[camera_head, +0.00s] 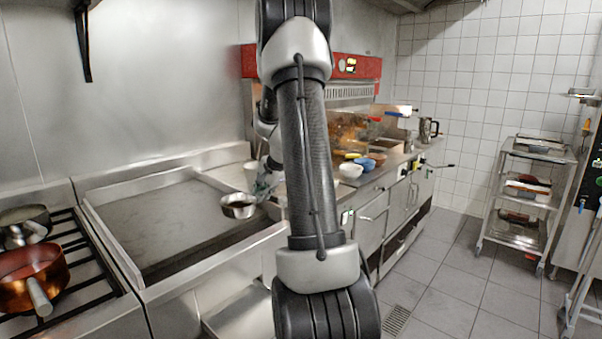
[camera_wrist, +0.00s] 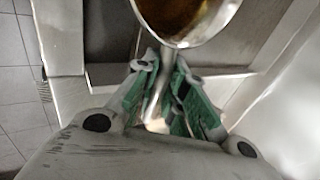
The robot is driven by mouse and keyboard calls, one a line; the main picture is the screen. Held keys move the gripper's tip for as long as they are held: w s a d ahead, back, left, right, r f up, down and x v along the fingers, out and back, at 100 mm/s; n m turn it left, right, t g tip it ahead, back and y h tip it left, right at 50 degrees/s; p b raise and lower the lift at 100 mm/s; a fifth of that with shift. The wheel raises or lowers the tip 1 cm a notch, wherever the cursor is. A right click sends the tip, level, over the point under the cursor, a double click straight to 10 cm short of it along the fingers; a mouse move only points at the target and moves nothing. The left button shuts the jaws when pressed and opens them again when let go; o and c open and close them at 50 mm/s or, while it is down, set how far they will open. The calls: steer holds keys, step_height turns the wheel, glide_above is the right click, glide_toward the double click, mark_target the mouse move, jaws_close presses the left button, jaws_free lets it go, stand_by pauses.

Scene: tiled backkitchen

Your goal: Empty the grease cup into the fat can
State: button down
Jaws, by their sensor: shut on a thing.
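The grease cup (camera_head: 238,207) is a small round metal cup, held over the right part of the flat griddle. My gripper (camera_head: 264,186) is shut on its handle, just right of and behind the bowl. In the wrist view my green-padded fingers (camera_wrist: 163,72) close around the handle, and the cup (camera_wrist: 222,12) shows at the top edge with brown liquid inside. The cup looks about level in the head view. A pale container (camera_head: 250,171) stands behind the cup, partly hidden by my gripper; I cannot tell whether it is the fat can.
The griddle (camera_head: 130,225) has a raised metal rim. A stove with a copper pan (camera_head: 34,276) is at the left. Several small bowls (camera_head: 350,170) stand on the counter beyond my arm. A steel trolley (camera_head: 545,185) stands at the right, with open tiled floor (camera_head: 450,280) before it.

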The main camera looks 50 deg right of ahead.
steer(key=s+d+r+m+g+h, duration=0.1)
steer(key=s+d+r+m+h, duration=0.1)
steer(key=s+d+m, duration=0.2)
steer(key=s+d+r+m+h, duration=0.1)
steer(key=s+d+m, duration=0.3)
steer(key=d, duration=0.7)
steer(key=shift+d+r+m+g+h, duration=0.2)
steer(key=shift+r+m+g+h, duration=0.15)
steer(key=shift+h, duration=0.45)
steer(key=shift+a+r, duration=0.1)
